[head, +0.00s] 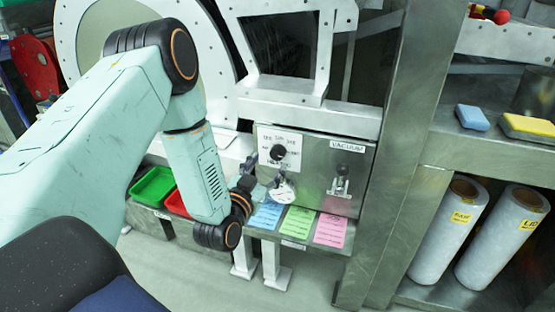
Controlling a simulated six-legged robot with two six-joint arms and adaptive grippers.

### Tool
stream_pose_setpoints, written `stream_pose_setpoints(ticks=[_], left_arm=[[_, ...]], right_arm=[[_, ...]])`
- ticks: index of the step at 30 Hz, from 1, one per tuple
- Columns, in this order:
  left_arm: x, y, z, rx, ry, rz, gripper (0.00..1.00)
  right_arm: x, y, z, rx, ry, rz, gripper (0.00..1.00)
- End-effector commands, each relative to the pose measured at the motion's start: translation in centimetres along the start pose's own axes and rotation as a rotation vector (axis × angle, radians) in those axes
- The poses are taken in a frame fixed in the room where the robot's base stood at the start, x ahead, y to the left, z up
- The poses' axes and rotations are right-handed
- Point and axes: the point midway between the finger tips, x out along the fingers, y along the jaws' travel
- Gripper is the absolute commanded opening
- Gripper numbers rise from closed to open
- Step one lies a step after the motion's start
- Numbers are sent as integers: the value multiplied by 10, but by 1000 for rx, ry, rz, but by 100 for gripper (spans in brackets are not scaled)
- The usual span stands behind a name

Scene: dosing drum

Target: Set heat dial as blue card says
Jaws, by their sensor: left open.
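The control panel (325,152) is a metal box with a white label plate. A black dial knob (278,152) sits on that plate, with small markings around it that I cannot read surely. A round white gauge-like disc (285,191) is below it. The blue card (266,216) lies on the ledge under the panel, left of the green and pink cards; its writing is too small to read. My left gripper (262,184) is open, close in front of the panel, below and left of the knob; its fingers are small and partly hidden. My right gripper is not in view.
A green card (297,222) and a pink card (331,231) lie beside the blue one. A toggle switch (341,182) sits under the VACUUM label. A metal post (400,150) stands right of the panel. Green (152,187) and red (177,204) bins are at left.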

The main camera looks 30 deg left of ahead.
Motion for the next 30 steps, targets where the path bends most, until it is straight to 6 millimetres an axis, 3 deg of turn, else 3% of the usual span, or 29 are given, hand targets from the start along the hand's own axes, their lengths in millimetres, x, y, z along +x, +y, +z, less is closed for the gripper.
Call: stream_pose_setpoints(ticks=[3,9,20,30], left_arm=[[20,2,1,1,4,2,61],[43,4,1,0,1,4,61],[50,7,-1,-1,-1,5,61],[50,6,0,-1,-1,5,32]], right_arm=[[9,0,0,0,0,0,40],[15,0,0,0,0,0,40],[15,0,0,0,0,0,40],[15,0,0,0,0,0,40]])
